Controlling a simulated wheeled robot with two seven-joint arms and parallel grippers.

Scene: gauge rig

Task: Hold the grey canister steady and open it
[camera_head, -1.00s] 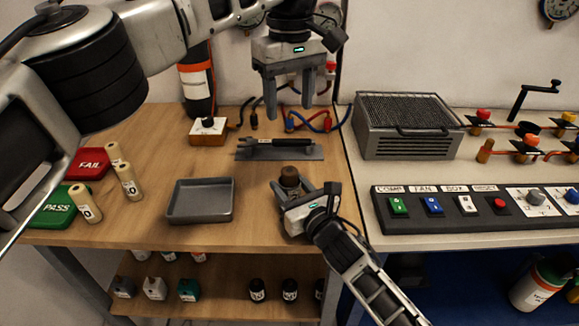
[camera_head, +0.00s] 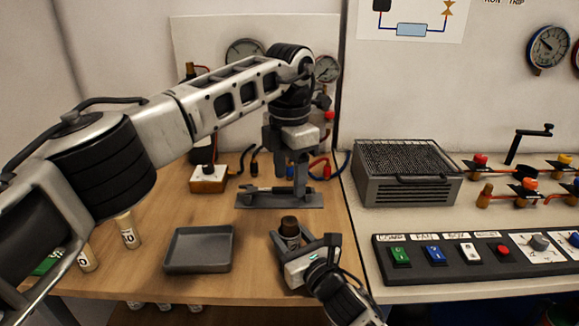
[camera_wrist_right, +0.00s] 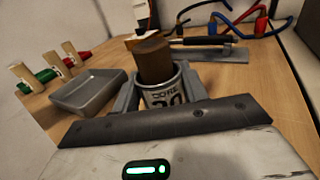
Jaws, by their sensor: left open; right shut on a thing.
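The grey canister (camera_wrist_right: 162,96) stands upright on the wooden bench, with dark lettering on its side and a brown cap (camera_wrist_right: 154,60) on top. In the head view the brown cap (camera_head: 289,222) shows just beyond my right gripper (camera_head: 288,243). My right gripper is shut around the canister's body, one finger on each side, as the right wrist view also shows.
A grey tray (camera_head: 199,250) lies left of the canister. Labelled cylinders (camera_head: 127,230) stand at left. A switch panel (camera_head: 470,255) and a grilled box (camera_head: 407,175) are at right.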

